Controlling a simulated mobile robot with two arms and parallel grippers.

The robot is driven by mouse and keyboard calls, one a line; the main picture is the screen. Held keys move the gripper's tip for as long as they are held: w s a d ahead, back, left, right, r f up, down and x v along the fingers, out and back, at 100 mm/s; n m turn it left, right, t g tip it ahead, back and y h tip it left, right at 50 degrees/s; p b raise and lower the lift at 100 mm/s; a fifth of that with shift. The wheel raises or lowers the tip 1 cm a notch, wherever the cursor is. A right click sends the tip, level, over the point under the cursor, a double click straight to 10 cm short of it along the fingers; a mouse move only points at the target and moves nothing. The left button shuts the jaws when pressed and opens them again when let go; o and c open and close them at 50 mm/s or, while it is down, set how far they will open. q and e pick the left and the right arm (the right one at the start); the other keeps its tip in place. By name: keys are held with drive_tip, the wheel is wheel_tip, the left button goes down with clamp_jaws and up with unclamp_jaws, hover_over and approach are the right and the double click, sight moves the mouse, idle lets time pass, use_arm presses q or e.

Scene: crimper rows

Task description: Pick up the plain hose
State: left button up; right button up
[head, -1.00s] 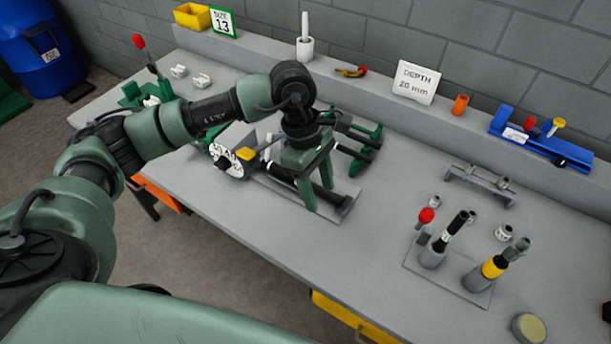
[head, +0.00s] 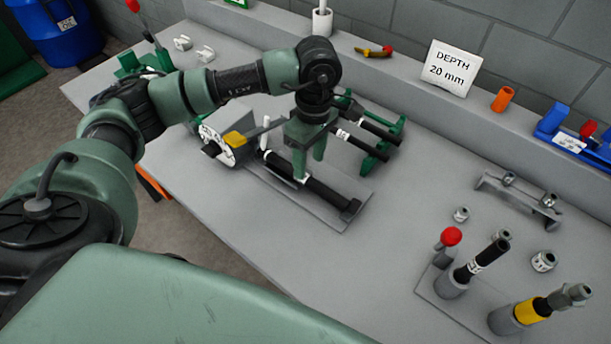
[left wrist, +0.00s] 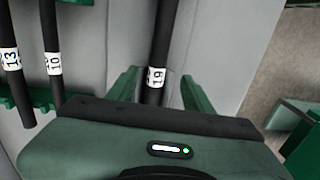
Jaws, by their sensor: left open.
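A black hose (head: 325,194) with a white band lies on a grey plate (head: 345,222) on the bench. In the left wrist view its band reads 19 (left wrist: 156,77). My left gripper (head: 309,170) is open and points down over this hose. In the left wrist view its two green fingers (left wrist: 160,85) stand on either side of the hose, apart from each other. Two more black hoses, marked 13 (left wrist: 9,62) and 10 (left wrist: 54,63), lie on a green rack (head: 388,142). A black hose with a white band (head: 482,257) stands upright in a holder. My right gripper is not in view.
A dial device (head: 218,145) with a yellow part is left of the hose. A yellow-banded hose (head: 533,310), a red-knobbed tool (head: 449,240) and several metal fittings are at the right. A sign reading DEPTH 20 mm (head: 449,68) stands behind. The bench middle is clear.

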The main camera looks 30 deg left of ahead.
sight(311, 179)
use_arm(q)
drive_tip(key=shift+s+d+f+p, duration=0.1)
drive_tip(key=shift+s+f+p, duration=0.2)
drive_tip(key=shift+f, duration=0.45)
drive_tip(key=f, duration=0.1)
drive_tip(key=f+p, duration=0.1)
drive_tip(key=f, duration=0.1)
drive_tip(key=shift+w+d+f, duration=0.2)
drive_tip(key=shift+w+f, duration=0.1)
drive_tip(key=shift+f, duration=0.6)
drive_tip(key=shift+s, duration=0.1)
clamp_jaws()
